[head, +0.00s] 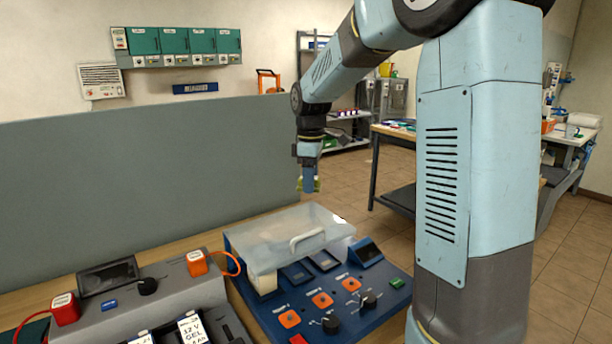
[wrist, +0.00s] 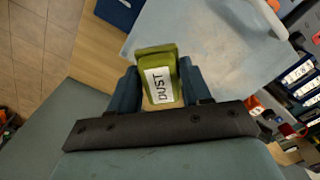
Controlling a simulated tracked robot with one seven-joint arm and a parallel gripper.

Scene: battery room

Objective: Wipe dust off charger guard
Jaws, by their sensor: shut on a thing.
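The charger guard (head: 300,232) is a clear, hazy cover with a pale handle, standing over the rear part of a blue charger panel (head: 262,318). Its dusty-looking top also shows in the wrist view (wrist: 215,45). My gripper (head: 309,186) is above the guard's back edge, apart from it. It is shut on a green block labelled DUST (wrist: 158,80), which sits between the two blue fingers. In the head view only a little of the green block shows beside the fingers.
A grey unit (head: 170,290) with red and orange terminal caps stands left of the panel. A grey partition (head: 140,165) rises behind the bench. A workbench (head: 400,135) and shelves stand at the back right. The air above the guard is clear.

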